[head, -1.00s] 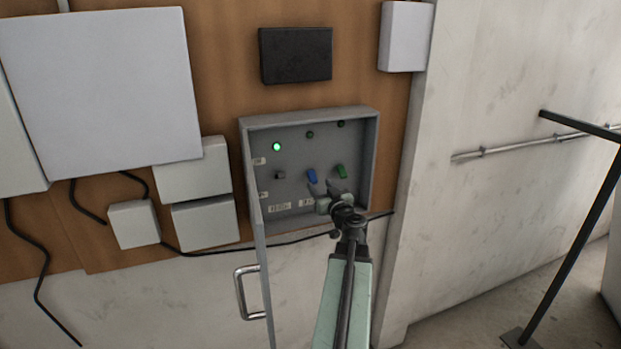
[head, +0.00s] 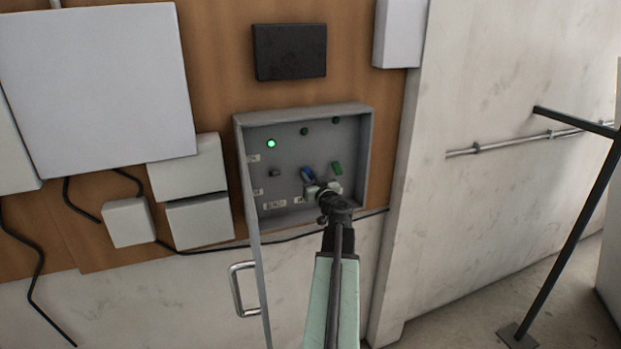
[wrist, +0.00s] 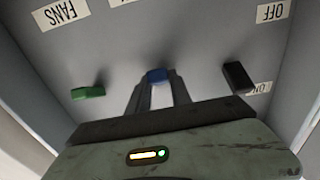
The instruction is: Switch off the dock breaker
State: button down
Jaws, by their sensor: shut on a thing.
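An open grey breaker box (head: 369,150) holds a row of three levers: a dark one (head: 274,172) at left, a blue one (head: 307,174) in the middle and a green one (head: 337,168) at right. My gripper (head: 318,187) is inside the box front, at the blue lever. In the wrist view, inverted, my gripper (wrist: 160,92) has its fingers closed on either side of the blue lever (wrist: 158,75). The green lever (wrist: 88,92) and dark lever (wrist: 237,77) stand clear to the sides. I see no readable dock label.
A green lamp (head: 270,143) is lit above the dark lever; the other two lamps look dark. Labels FANS (wrist: 60,13) and OFF (wrist: 270,12) show in the wrist view. The box door with its handle (head: 243,288) hangs open at the lower left.

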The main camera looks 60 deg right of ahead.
jog(key=f+t+b, duration=0.1)
jog(key=b, duration=0.2)
jog(key=shift+f+h, duration=0.35)
jog(key=shift+h, duration=0.05)
jog(key=shift+t+b, duration=0.3)
jog(key=shift+b, duration=0.5)
jog(key=shift+r+h+b, duration=0.25)
jog(key=shift+h+b, duration=0.05)
jog(key=shift+b, duration=0.1)
jog(key=shift+r, duration=0.15)
jog(key=shift+d, duration=0.1)
jog(key=c, duration=1.4)
grip_release()
jog(key=shift+o, duration=1.2)
jog(key=shift+w+d, duration=0.1)
